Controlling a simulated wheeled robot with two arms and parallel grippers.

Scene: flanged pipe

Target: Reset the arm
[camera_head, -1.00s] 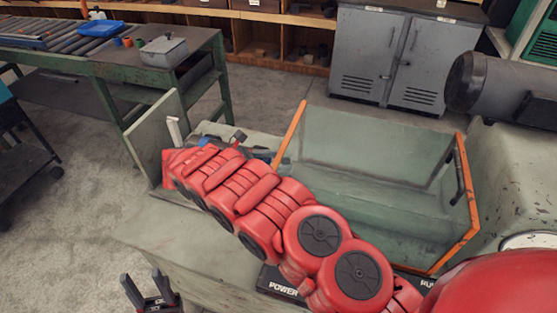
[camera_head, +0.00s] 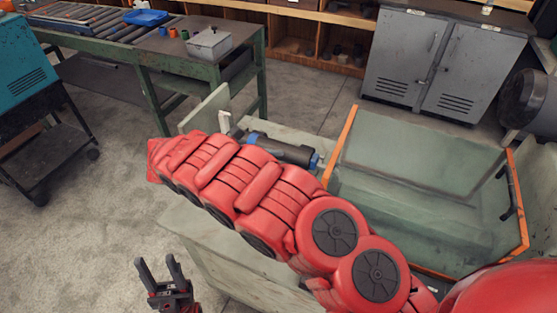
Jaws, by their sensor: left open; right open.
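My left gripper (camera_head: 160,272) is at the bottom left in the head view, over the grey floor. Its two dark fingers point up and stand apart, with nothing between them. My red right arm (camera_head: 240,188) reaches from the lower right across the machine bed to the left. Its gripper is not visible; the far end of the arm hides it or it is turned away. A dark grey flanged pipe (camera_head: 284,151) with blue ends lies on the machine just behind the arm, partly hidden by it. I cannot tell whether the arm touches it.
A green guard with an orange frame (camera_head: 350,122) stands right of the pipe. Grey cabinets (camera_head: 440,70) are at the back. A green table (camera_head: 100,50) with rollers, a blue tray (camera_head: 145,18) and a grey box (camera_head: 209,43) is at the upper left.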

